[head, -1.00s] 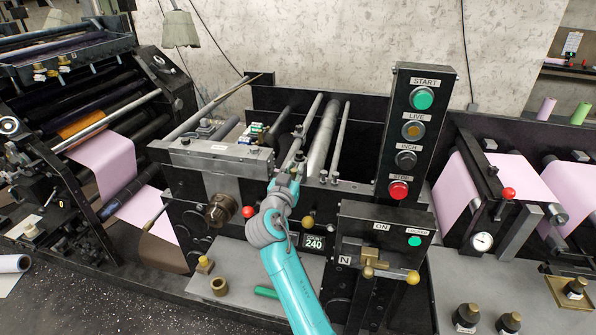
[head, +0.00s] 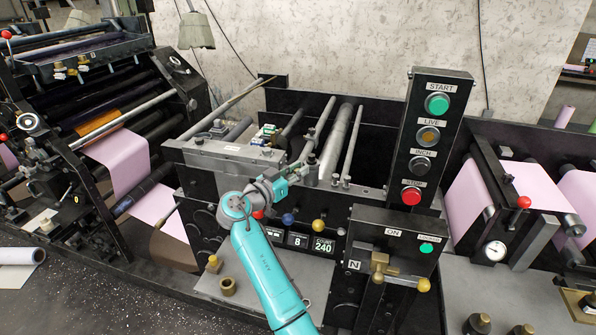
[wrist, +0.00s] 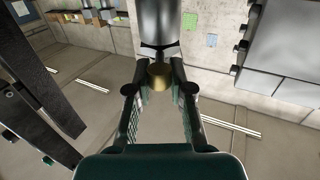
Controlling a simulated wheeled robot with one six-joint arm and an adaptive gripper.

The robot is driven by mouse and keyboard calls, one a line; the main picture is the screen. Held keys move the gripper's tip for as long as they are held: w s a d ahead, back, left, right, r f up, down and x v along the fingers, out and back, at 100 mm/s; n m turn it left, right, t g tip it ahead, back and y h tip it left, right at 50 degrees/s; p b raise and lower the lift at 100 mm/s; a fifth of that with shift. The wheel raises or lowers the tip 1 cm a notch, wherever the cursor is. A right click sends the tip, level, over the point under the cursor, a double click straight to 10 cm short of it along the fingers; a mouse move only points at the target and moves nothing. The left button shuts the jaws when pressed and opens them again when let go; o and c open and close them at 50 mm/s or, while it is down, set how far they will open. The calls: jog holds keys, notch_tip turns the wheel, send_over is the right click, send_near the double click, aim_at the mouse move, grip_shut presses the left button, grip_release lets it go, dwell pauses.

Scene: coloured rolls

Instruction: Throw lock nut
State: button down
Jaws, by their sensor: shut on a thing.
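My gripper (head: 298,172) is at the front upper edge of the black press (head: 375,165), near the ends of its rollers. In the wrist view my gripper (wrist: 159,76) has its two fingers on either side of a small brass-coloured piece (wrist: 158,77) and is shut on it. The piece sits at the end of a grey metal cylinder (wrist: 158,22). I cannot tell for certain whether this piece is the lock nut. In the head view the gripped piece is too small and covered to make out. My wrist hides part of the press's front panel.
A button column (head: 427,135) and a lower control box (head: 392,260) with a brass handle (head: 381,267) stand right of my arm. A brass ring (head: 228,286) lies on the grey ledge below. Pink web (head: 125,165) runs on the left machine.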

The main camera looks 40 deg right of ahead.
jog(key=c, duration=1)
grip_release()
jog(key=v, duration=1.2)
jog(key=shift+f, duration=0.1)
